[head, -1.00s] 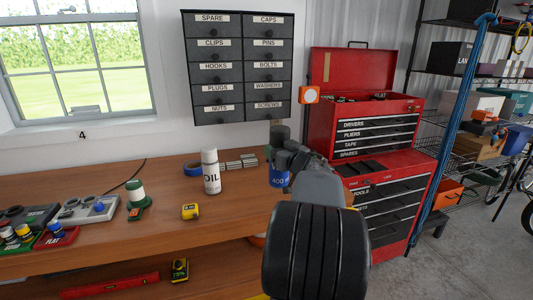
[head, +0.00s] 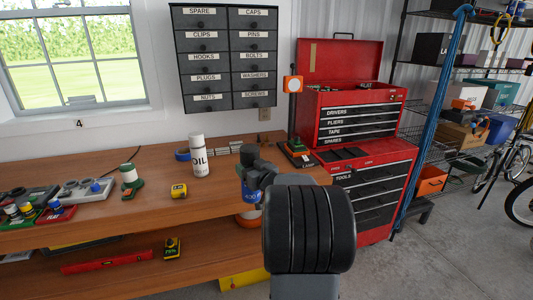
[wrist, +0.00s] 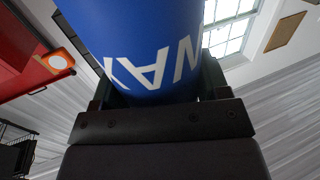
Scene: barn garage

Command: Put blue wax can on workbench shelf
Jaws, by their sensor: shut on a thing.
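The blue wax can (head: 251,195) is in my gripper (head: 252,170), partly hidden behind my arm in the head view. In the wrist view the can (wrist: 145,45) fills the upper middle, with white "WAX" lettering upside down, between the jaws of my gripper (wrist: 160,110). The jaws are shut on it. In the head view the can overlaps the front edge of the workbench (head: 222,198) near its right end. The workbench shelf (head: 205,262) shows below the top, with a bare stretch in its middle.
On the shelf are a red level (head: 105,262), a yellow-black device (head: 171,248) and an orange-white round thing (head: 248,220), partly hidden. On the top stand a white oil can (head: 198,158) and a yellow tape measure (head: 179,191). A red tool chest (head: 360,125) is at right.

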